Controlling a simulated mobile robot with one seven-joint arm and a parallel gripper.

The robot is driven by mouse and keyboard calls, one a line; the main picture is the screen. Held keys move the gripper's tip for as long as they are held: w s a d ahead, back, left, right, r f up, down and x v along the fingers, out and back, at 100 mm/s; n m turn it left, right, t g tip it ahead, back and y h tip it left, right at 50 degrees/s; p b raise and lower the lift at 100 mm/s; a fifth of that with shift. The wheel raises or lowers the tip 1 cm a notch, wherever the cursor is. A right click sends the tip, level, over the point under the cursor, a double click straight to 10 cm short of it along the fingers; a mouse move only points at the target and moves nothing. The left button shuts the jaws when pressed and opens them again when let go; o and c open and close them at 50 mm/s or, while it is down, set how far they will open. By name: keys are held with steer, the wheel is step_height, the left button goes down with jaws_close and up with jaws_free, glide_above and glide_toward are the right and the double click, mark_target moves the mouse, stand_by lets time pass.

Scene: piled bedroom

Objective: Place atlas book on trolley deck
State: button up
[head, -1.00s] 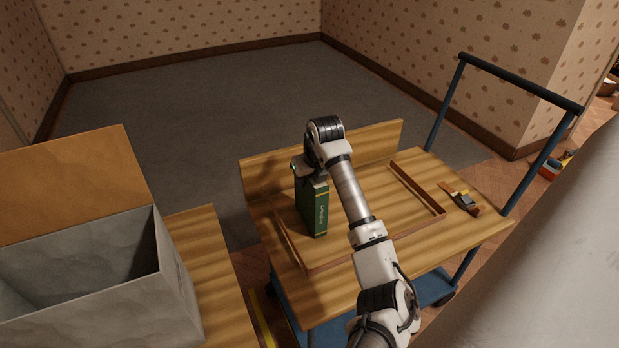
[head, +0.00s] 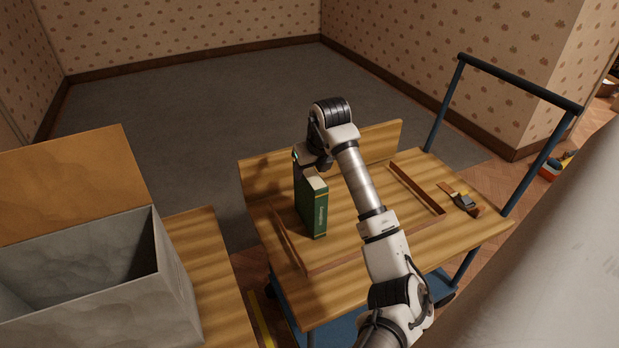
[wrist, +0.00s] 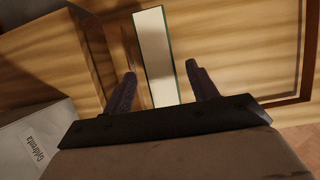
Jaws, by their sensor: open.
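The atlas book (head: 313,205) is dark green with gold bands and stands upright on the trolley deck (head: 350,225), inside the low wooden frame near its left side. In the wrist view the pale page edge of the book (wrist: 156,55) shows beyond and between the fingertips. My gripper (wrist: 160,82) is open, with one finger on each side of the book's line and a gap to each. In the head view my wrist is just above the book's far top end, and the fingers are mostly hidden there.
A grey open box (head: 95,275) with a raised wooden flap stands at the left on a wooden surface. The deck's middle is clear.

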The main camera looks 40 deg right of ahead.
steer(key=v, duration=0.6)
steer(key=shift+s+r, duration=0.15)
steer(key=shift+r, duration=0.15)
